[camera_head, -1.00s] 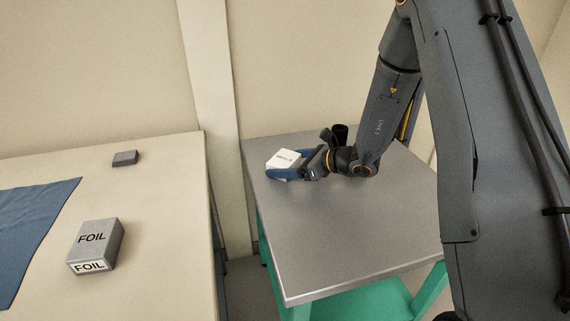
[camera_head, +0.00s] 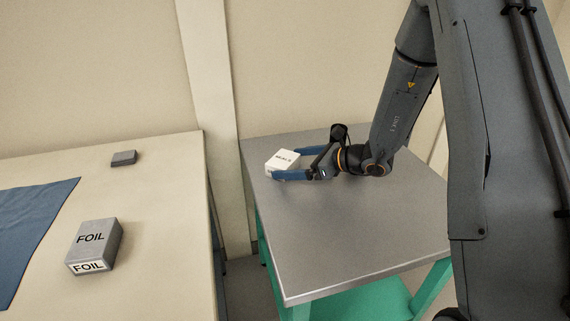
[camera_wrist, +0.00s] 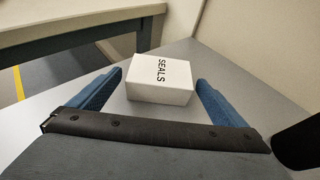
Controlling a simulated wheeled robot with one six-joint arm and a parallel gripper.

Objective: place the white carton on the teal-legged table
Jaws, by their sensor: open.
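The white carton (camera_head: 283,161), labelled SEALS, sits on the grey metal top of the teal-legged table (camera_head: 350,235), near its far left corner. In the wrist view the carton (camera_wrist: 161,80) stands flat on the tabletop between and just beyond my fingertips. In the wrist view the fingers of my gripper (camera_wrist: 158,82) are spread on either side, with a gap visible to the carton on each side.
A cream table (camera_head: 150,230) on the left holds a grey FOIL box (camera_head: 94,246), a small dark grey block (camera_head: 124,158) and a blue cloth (camera_head: 32,225). A gap separates the two tables. The front of the metal tabletop is clear.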

